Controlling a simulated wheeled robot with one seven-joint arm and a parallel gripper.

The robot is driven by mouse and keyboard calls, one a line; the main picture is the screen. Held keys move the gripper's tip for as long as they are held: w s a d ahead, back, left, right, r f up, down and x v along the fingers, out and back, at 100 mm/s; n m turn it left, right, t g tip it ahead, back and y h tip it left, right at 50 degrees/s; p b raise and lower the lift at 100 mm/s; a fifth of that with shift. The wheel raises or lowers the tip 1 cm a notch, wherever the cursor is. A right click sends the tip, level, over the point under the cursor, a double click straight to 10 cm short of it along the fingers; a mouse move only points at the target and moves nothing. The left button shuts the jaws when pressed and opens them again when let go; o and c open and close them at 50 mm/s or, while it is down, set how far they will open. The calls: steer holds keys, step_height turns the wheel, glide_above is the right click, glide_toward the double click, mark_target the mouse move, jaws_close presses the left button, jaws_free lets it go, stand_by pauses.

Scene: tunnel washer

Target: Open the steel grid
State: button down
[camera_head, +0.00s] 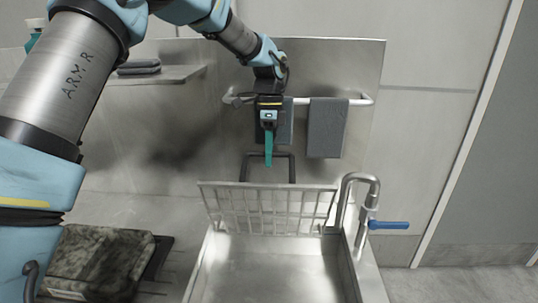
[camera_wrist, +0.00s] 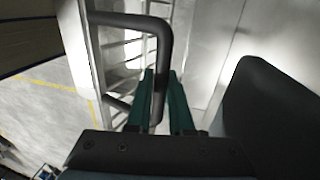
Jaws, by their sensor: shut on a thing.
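The steel grid (camera_head: 268,208) is tilted up steeply at the back of the steel basin (camera_head: 345,268), its rim raised above the basin. A dark bar handle (camera_head: 291,169) stands at the grid's rear side in the head view. My gripper (camera_head: 268,160) comes down from above with its green fingers at the handle's top bar. In the wrist view the dark handle (camera_wrist: 165,45) runs between the two green fingers (camera_wrist: 161,78), and they are shut on it. Grid bars (camera_wrist: 110,45) show behind the handle there. The exact finger contact is partly hidden.
A towel rail (camera_head: 362,100) with grey towels (camera_head: 327,128) is on the steel back wall behind my gripper. A tap with a blue lever (camera_head: 388,225) stands right of the grid. A mottled folded cloth (camera_head: 100,258) lies at the lower left.

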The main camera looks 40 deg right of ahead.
steer(key=c, duration=0.8)
jaws_free()
steer(key=shift+r, duration=0.1)
step_height(320, 180, up, 10)
steer(key=w+d+b, duration=0.1)
steer(key=b, duration=0.2)
steer(key=shift+w+d+r, duration=0.2)
steer(key=shift+w, duration=0.1)
